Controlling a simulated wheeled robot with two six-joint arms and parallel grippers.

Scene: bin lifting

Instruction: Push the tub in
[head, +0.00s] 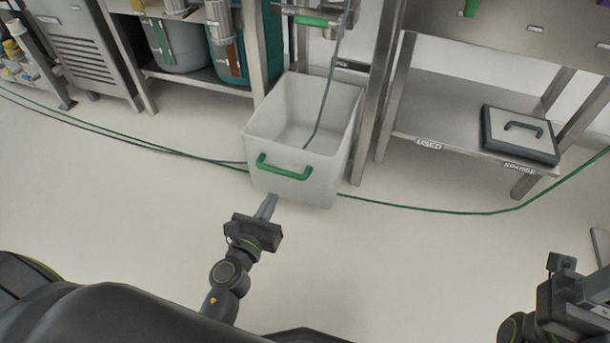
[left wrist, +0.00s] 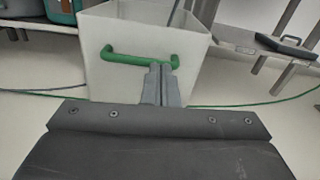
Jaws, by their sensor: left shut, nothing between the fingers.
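The tub (head: 310,184) is a white open box with a green handle (head: 284,172) on its front wall. It stands on the floor between the legs of two metal benches, its front part sticking out. My left gripper (head: 270,199) is shut and empty, its fingertips just in front of the tub's front wall below the handle. In the left wrist view the tub (left wrist: 112,78) fills the upper middle, and the shut fingers overlap the right part of the handle (left wrist: 130,57). I cannot tell whether they touch. The right arm shows at the lower right, but its fingertips are out of view.
A green line (head: 450,210) and a dark cable run along the floor by the tub. Metal bench legs (head: 395,95) stand close on its right. A grey lid (head: 520,134) lies on the right lower shelf. The floor in front is clear.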

